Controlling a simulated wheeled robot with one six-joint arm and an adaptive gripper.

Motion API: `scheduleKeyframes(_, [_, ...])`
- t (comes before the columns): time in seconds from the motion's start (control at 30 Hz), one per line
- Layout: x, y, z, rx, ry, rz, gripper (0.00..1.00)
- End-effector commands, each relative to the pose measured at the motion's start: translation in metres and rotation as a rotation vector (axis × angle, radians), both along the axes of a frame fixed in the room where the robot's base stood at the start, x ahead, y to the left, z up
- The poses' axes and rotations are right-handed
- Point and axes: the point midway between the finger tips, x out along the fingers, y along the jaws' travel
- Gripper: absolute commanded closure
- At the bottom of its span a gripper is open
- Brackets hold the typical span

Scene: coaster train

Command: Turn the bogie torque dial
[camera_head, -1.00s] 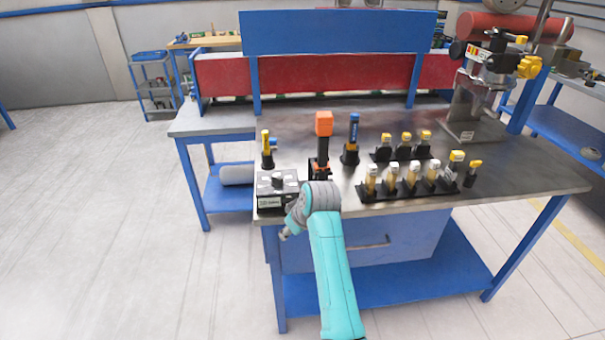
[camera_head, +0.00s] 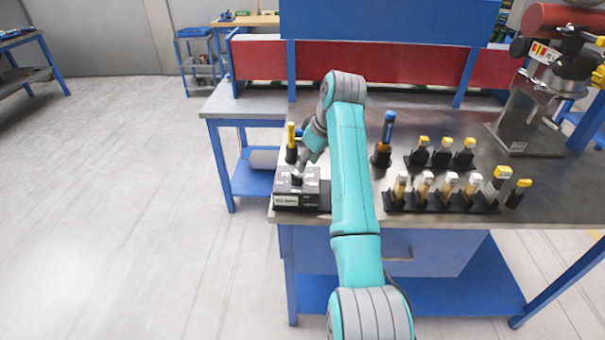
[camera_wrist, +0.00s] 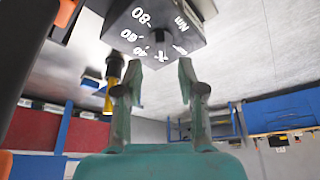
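The torque dial box (camera_head: 285,201) is a small dark box with a light label on its front, at the left front corner of the bench. Its dark knob (camera_head: 296,178) is on top. My gripper (camera_head: 300,168) is right at the knob, pointing down, and partly covers the box top. In the wrist view the box (camera_wrist: 150,22) fills the upper middle, with white marks 80, 60, 40 and Nm. The two fingertips of my gripper (camera_wrist: 160,72) are apart, just below the marked face. I cannot tell whether they touch the knob.
A yellow-handled tool (camera_head: 291,134) stands close behind the box. A blue-topped tool (camera_head: 388,128) stands in a holder right of my arm. Racks of yellow-capped tools (camera_head: 440,192) sit farther right. The bench (camera_head: 440,223) has a bare strip along its front edge.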

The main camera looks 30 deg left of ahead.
Motion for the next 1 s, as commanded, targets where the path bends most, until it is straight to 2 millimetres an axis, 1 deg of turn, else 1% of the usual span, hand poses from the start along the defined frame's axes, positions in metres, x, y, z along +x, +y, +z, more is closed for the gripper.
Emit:
scheduleKeyframes(0.03, [0.000, 0.004, -0.010, -0.003, 0.003, 0.001, 0.60])
scheduleKeyframes(0.2, [0.001, 0.015, -0.036, -0.002, 0.003, 0.000, 0.60])
scheduleKeyframes(0.4, [0.003, 0.023, -0.057, 0.000, 0.001, 0.000, 0.60])
scheduleKeyframes(0.57, [0.004, 0.026, -0.064, 0.001, 0.000, 0.000, 0.60])
scheduleKeyframes(0.83, [0.004, 0.027, -0.065, 0.001, -0.001, 0.000, 0.60])
scheduleKeyframes(0.87, [0.004, 0.027, -0.065, 0.001, -0.001, 0.000, 0.68])
scheduleKeyframes(0.9, [0.004, 0.027, -0.065, 0.001, -0.001, 0.000, 0.78])
scheduleKeyframes(1.0, [0.004, 0.027, -0.065, 0.001, -0.001, 0.000, 1.00])
